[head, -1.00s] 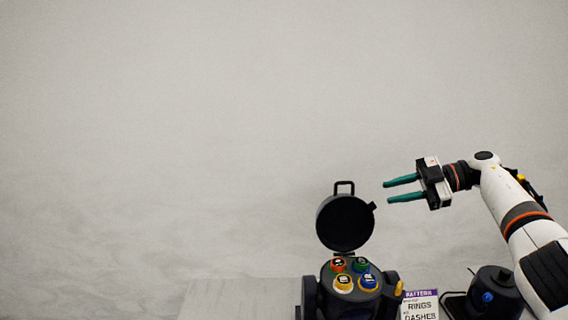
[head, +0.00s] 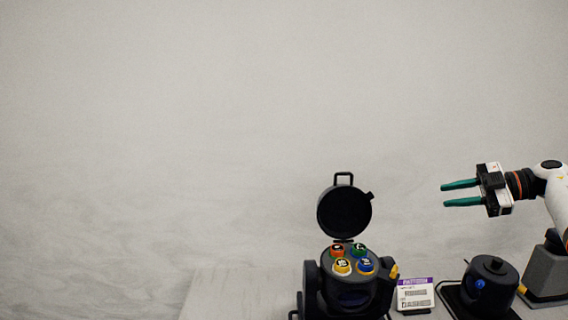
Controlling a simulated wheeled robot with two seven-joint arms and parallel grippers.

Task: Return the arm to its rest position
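My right gripper (head: 462,193) is at the right of the head view, in the air above and to the right of the par can. Its two green fingers are apart and parallel, with nothing between them. My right arm comes in from the right edge. My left gripper does not show. The dark par can (head: 352,289) stands at the bottom centre with its round lid (head: 345,212) swung up.
A white card with a purple header (head: 415,293) stands right of the can. A dark round unit with a blue knob (head: 490,285) is farther right, beside a grey block (head: 548,270). The pale table (head: 235,292) is bare at left.

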